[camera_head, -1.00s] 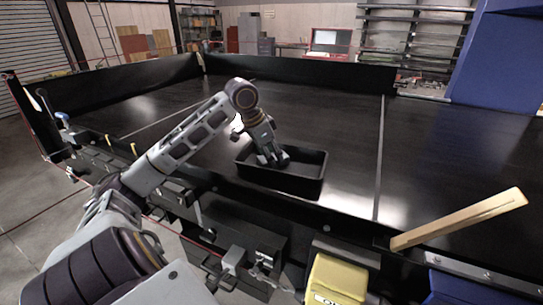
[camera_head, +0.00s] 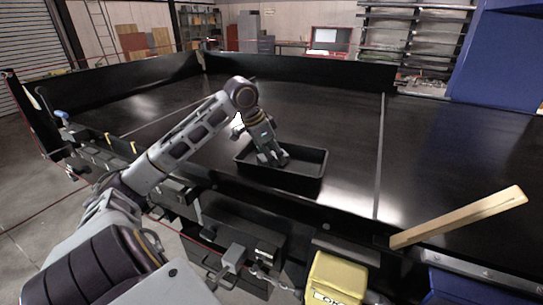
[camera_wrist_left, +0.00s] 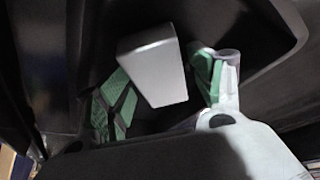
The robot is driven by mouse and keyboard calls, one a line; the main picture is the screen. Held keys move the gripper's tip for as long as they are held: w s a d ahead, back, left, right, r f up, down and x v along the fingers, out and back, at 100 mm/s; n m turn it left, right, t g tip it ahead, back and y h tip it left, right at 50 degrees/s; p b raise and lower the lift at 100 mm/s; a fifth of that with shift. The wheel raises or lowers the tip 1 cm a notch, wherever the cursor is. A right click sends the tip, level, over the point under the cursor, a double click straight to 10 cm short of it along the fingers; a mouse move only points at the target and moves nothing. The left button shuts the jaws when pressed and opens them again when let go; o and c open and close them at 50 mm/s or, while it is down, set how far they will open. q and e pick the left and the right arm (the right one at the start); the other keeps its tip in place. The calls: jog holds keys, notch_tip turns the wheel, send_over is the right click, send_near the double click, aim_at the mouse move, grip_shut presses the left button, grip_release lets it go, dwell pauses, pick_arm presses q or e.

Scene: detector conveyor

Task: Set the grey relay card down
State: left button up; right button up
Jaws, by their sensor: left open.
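My left gripper (camera_head: 272,158) reaches down into a black tray (camera_head: 296,186) on the dark conveyor. In the left wrist view my left gripper (camera_wrist_left: 163,92) is open, with a green-padded finger on each side. A plain light-grey block-like piece (camera_wrist_left: 156,68), which looks like the grey relay card, is between the fingers. A dark gap shows between it and the right finger; I cannot tell whether it touches the left one. In the head view the card is hidden by the gripper and tray wall. My right gripper is not in view.
The conveyor (camera_head: 340,135) is bare around the tray, with a raised black wall along its back. A long wooden piece (camera_head: 460,217) slants up at the front right. A yellow box (camera_head: 337,280) is at the near edge, and a blue structure (camera_head: 500,60) rises at the right.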

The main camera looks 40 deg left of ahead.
pick_arm(q)
jog(key=v, duration=1.2)
jog(key=shift+r, duration=0.2)
jog(key=shift+s, duration=0.15)
dwell(0.5)
